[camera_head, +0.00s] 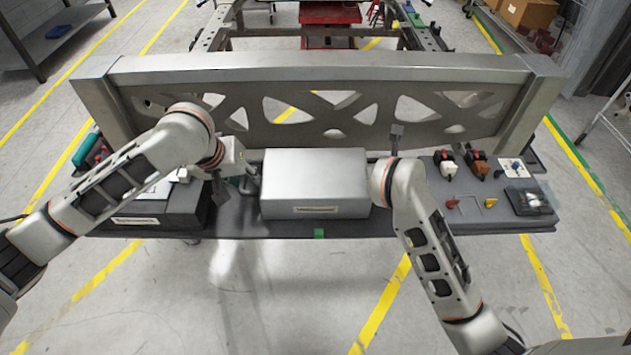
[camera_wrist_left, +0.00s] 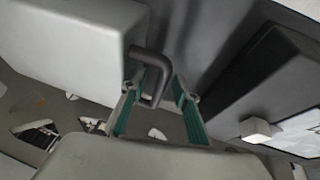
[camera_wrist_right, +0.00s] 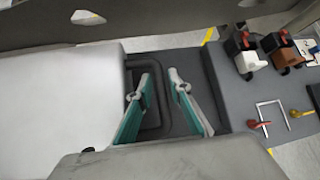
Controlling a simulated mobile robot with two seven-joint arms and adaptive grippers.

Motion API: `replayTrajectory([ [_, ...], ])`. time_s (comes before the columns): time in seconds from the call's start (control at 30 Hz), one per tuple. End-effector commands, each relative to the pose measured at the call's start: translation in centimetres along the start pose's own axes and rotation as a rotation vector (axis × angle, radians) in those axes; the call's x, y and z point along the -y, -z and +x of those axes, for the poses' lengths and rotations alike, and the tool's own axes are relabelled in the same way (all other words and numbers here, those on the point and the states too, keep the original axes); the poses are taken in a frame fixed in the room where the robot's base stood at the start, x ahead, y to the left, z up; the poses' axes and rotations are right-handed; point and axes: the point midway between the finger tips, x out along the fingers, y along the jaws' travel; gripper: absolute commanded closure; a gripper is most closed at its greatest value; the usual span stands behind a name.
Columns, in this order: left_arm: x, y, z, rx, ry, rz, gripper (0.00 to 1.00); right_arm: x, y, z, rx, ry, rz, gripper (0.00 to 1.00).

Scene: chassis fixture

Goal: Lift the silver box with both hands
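The silver box (camera_head: 315,180) sits flat on the dark fixture table. It also fills the left of the left wrist view (camera_wrist_left: 65,45) and of the right wrist view (camera_wrist_right: 60,110). My left gripper (camera_head: 250,180) is at the box's left side. In the left wrist view its green-padded fingers (camera_wrist_left: 156,92) are apart, with a dark bent handle (camera_wrist_left: 152,62) between them. My right gripper (camera_wrist_right: 164,88) is at the box's right side with its fingers apart. Another dark handle (camera_wrist_right: 155,122) lies at its left finger; whether they touch is unclear. The right fingers are hidden in the head view.
A tall metal beam with cut-outs (camera_head: 320,75) stands behind the box. A dark case (camera_head: 160,205) lies left of it. Clamps (camera_head: 478,165), small red and yellow pieces and a dark tray (camera_head: 528,200) lie on the right.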

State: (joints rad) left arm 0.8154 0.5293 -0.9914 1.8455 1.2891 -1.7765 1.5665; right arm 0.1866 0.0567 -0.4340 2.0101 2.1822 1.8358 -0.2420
Motion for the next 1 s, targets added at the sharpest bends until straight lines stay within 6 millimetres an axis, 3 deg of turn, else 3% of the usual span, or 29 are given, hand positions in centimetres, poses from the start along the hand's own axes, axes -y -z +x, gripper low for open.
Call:
replayTrajectory([
  [0.17,0.0,0.0,0.0,0.0,0.0,0.0,0.7,0.0,0.0,0.0,0.0,0.0,0.0,0.81],
  [0.23,0.0,0.0,0.0,0.0,0.0,0.0,0.85,0.0,0.0,0.0,0.0,0.0,0.0,0.96],
  [0.3,0.0,0.0,0.0,0.0,0.0,0.0,1.0,0.0,0.0,0.0,0.0,0.001,0.0,1.0],
  [0.77,-0.1,0.3,-0.3,-0.004,-0.001,-0.001,1.0,0.1,-0.4,-0.2,0.006,0.002,0.0,1.0],
  [1.0,-0.2,0.8,-1.4,-0.007,-0.001,0.0,1.0,0.4,-1.2,-1.0,0.009,0.003,0.001,1.0],
])
